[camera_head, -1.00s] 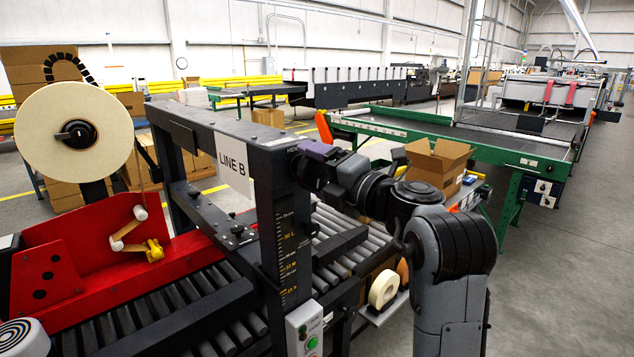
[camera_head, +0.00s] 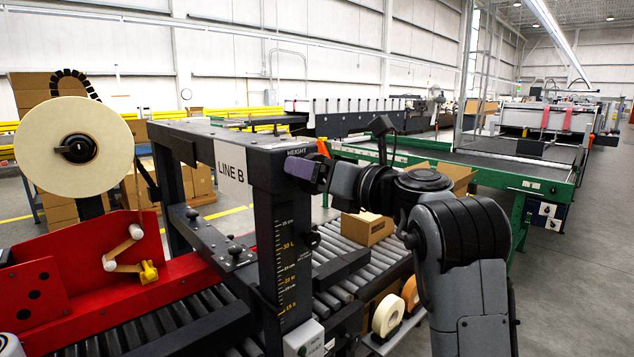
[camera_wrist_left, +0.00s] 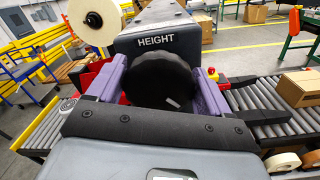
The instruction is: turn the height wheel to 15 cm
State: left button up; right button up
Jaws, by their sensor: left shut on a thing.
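The black height wheel (camera_wrist_left: 160,78) sits under the white HEIGHT label (camera_wrist_left: 156,40) in the left wrist view. My left gripper (camera_wrist_left: 160,90) is shut on it, with purple fingers on either side of the rim. In the head view my left gripper (camera_head: 308,172) is at the top of the dark post (camera_head: 268,210) and hides most of the wheel. The height scale (camera_head: 285,265) runs down the post, with white and yellow marks from 35 cm at the top to 15 S near the bottom. I cannot make out a pointer reading. My right gripper is not in view.
A LINE B sign (camera_head: 231,164) hangs on the dark frame. A tape roll (camera_head: 75,145) stands above the red tape unit (camera_head: 90,250) at left. A carton (camera_head: 366,228) sits by the rollers behind the post. A grey control box (camera_head: 303,338) is at the post's foot.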

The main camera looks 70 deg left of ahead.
pick_arm(q)
jog(key=n+b, duration=0.1)
jog(key=n, duration=0.2)
jog(key=shift+s+n+b, duration=0.1)
jog(key=shift+n+b, duration=0.55)
jog(key=shift+n, duration=0.55)
jog(key=o, duration=1)
jog(key=shift+c, duration=0.2)
jog(key=shift+d, duration=0.1)
jog(key=p+v, duration=0.1)
jog(key=v, duration=0.9)
jog(key=shift+d+p, duration=0.35)
jog(key=shift+p, duration=0.05)
